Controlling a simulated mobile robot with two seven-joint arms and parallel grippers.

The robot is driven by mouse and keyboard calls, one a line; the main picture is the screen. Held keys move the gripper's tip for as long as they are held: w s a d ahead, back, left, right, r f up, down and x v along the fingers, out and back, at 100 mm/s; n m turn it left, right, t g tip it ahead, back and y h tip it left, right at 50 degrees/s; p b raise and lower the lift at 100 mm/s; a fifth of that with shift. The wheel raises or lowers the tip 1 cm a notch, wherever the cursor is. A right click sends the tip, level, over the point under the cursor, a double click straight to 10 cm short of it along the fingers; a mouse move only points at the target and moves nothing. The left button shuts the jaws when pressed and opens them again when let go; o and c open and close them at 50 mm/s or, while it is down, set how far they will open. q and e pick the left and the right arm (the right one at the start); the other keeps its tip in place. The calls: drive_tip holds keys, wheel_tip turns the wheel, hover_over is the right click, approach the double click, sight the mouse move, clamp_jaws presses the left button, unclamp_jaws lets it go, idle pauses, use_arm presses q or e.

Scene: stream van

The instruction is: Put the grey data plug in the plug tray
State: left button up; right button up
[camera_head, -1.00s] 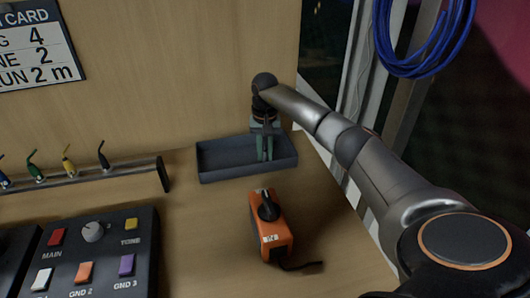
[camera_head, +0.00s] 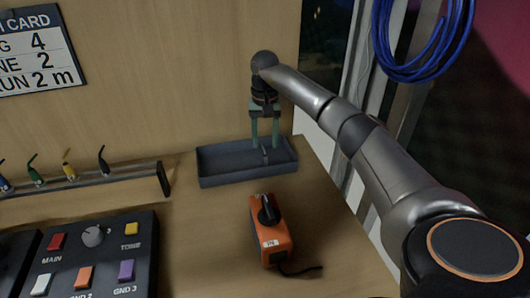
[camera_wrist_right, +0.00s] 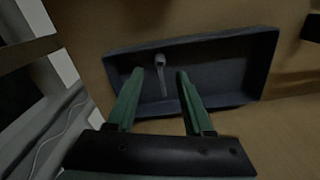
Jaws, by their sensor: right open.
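The plug tray (camera_head: 215,178) is a shallow dark blue-grey box on the wooden worktop against the back panel. The grey data plug (camera_head: 265,156) lies in the tray, near its right part in the head view. In the right wrist view the plug (camera_wrist_right: 162,82) lies on the tray floor with its round end toward the tray's far wall. My right gripper (camera_head: 265,146) is above the tray with its green fingers apart and pointing down. In the right wrist view the fingers (camera_wrist_right: 167,74) are empty, and the plug shows between and beyond them. My left gripper is not in view.
An orange tester with a black knob (camera_head: 283,240) stands in front of the tray. A rack (camera_head: 110,178) holding several coloured plugs is at the left. A button panel (camera_head: 145,245) is at the lower left. Blue cable (camera_head: 415,65) hangs at the upper right.

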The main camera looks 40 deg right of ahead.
wheel_tip(320, 180, up, 6)
drive_tip(key=shift+f, duration=0.25)
idle(1.0)
